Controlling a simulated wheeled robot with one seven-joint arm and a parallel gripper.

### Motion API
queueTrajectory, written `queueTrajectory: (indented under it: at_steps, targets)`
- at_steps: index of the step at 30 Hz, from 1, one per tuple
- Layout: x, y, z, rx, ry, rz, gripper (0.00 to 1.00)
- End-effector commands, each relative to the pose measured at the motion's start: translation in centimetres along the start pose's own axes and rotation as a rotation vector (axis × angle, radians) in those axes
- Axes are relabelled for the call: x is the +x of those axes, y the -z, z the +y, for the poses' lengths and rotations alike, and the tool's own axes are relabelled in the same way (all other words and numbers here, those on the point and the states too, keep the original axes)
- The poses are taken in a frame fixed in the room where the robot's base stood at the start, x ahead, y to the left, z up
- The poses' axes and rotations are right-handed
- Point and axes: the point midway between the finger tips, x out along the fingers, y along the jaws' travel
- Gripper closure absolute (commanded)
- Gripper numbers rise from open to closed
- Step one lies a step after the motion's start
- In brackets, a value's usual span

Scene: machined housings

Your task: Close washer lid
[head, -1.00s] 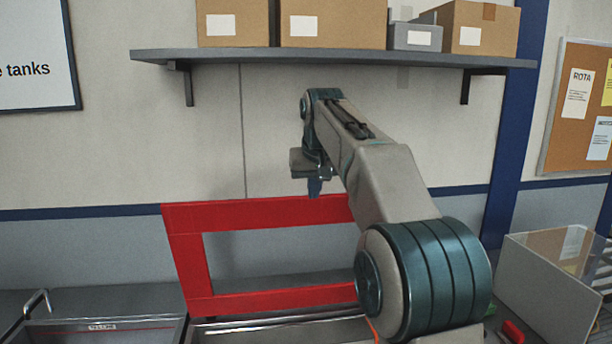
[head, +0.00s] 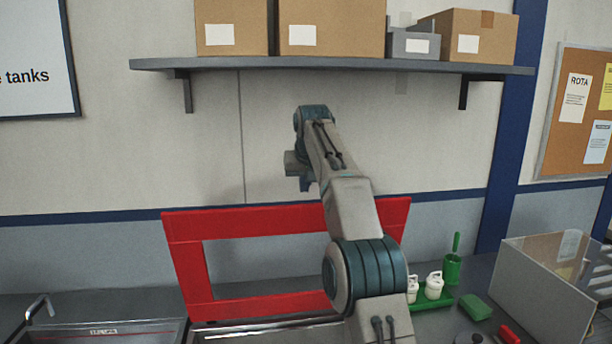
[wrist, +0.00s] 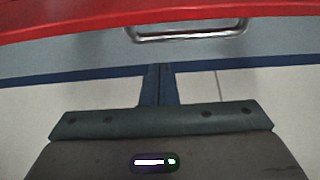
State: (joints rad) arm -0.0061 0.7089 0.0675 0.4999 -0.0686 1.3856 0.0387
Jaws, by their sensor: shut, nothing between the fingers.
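The washer lid (head: 250,222) is a red frame with a large opening. It stands raised and tilted up behind the washer tub (head: 262,331), whose rim shows below it. My gripper (head: 306,188) is just above the lid's top edge in the head view, pointing down, with its fingers shut and empty. In the wrist view my shut fingertips (wrist: 158,68) point towards the lid's red edge (wrist: 75,22) and a metal bar handle (wrist: 190,34), apart from both. My arm hides part of the lid's right side and the tub.
A shelf (head: 330,64) with boxes hangs on the wall above my arm. A sink (head: 100,332) lies left of the washer. To the right are a green tray (head: 436,303) with white bottles, a green brush holder (head: 452,267) and a clear-fronted bin (head: 545,290).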

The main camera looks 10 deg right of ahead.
Motion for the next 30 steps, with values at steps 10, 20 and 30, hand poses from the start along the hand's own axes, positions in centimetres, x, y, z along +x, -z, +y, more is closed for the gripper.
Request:
queueTrajectory:
  at_steps: [10,20,30]
  targets:
    - [1.6,-2.3,0.1,0.000,0.000,0.003,1.00]
    - [0.9,-3.7,0.0,0.000,0.000,0.001,1.00]
    - [0.8,-3.8,0.0,0.000,0.000,0.001,1.00]
